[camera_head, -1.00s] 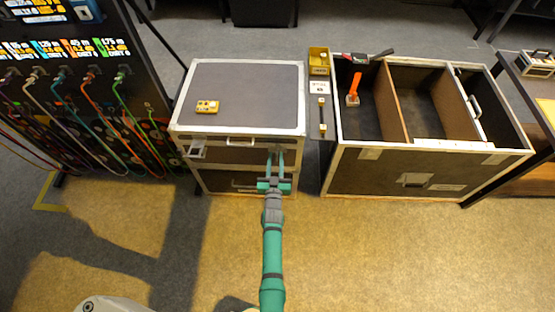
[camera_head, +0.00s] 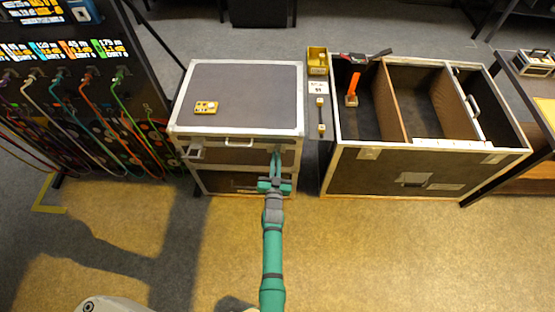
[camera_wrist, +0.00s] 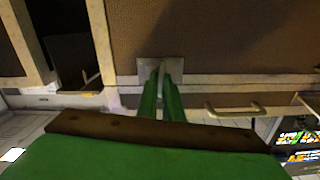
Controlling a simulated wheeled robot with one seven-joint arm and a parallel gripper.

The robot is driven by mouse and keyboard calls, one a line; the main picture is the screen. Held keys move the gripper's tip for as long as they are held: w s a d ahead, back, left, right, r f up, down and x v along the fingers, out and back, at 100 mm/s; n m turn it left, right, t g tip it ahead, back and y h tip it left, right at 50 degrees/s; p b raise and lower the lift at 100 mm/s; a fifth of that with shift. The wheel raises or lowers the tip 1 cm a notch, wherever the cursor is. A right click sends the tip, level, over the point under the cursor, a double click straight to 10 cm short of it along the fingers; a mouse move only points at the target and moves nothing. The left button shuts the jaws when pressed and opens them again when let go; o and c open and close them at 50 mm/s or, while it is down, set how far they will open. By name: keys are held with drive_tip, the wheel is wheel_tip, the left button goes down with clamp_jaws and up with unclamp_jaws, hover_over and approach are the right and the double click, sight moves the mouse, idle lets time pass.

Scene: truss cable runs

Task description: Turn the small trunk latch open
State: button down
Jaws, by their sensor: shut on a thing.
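The small trunk (camera_head: 245,92) stands in the middle of the head view with its grey lid down. A latch (camera_wrist: 174,65) with a pale metal plate sits on its front face, near the right end in the head view. My gripper (camera_head: 277,153) reaches the front face there, and its two fingers (camera_wrist: 161,80) are shut on the latch's raised part in front of the plate. The fingers hide most of that part, so its exact angle is hard to tell. A second latch (camera_head: 195,153) shows at the front left corner.
A yellow device (camera_head: 206,107) lies on the lid. A larger open trunk (camera_head: 400,178) with dividers stands to the right, a narrow gap away. A panel with coloured cables (camera_head: 85,110) stands at left. The floor in front is clear.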

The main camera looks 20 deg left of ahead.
drive_tip(key=m, duration=0.3)
drive_tip(key=shift+w+d+m, duration=0.15)
drive_tip(key=shift+d+m, duration=0.15)
drive_tip(key=m, duration=0.4)
drive_tip(key=shift+m, duration=0.3)
drive_tip(key=m, duration=0.3)
drive_tip(key=shift+f+m, duration=0.15)
drive_tip(key=shift+m, duration=0.15)
drive_tip(key=shift+d+f+m, duration=0.15)
drive_tip(key=shift+m, duration=2.05)
drive_tip(key=shift+s, duration=0.2)
drive_tip(key=c, duration=1.9)
unclamp_jaws()
drive_tip(key=shift+a, duration=0.2)
